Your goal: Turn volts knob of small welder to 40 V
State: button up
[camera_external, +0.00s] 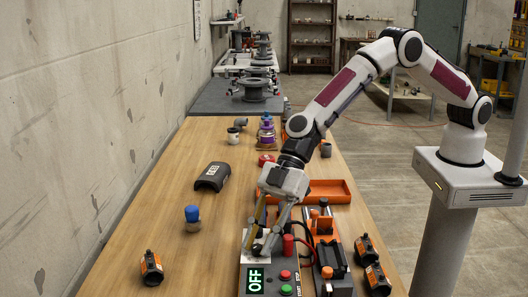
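The volts knob cannot be made out clearly; the fingers seem to cover that spot. I cannot tell whether they are apart or closed on something.
An orange-and-black unit (328,258) stands right of the box, with cables between. Black-and-orange clamps (365,250) lie at the right edge. A blue-capped bottle (192,218), dark curved cover (212,177) and orange tray (327,191) are farther back. The bench's left side is mostly clear.

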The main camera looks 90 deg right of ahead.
grip_shut()
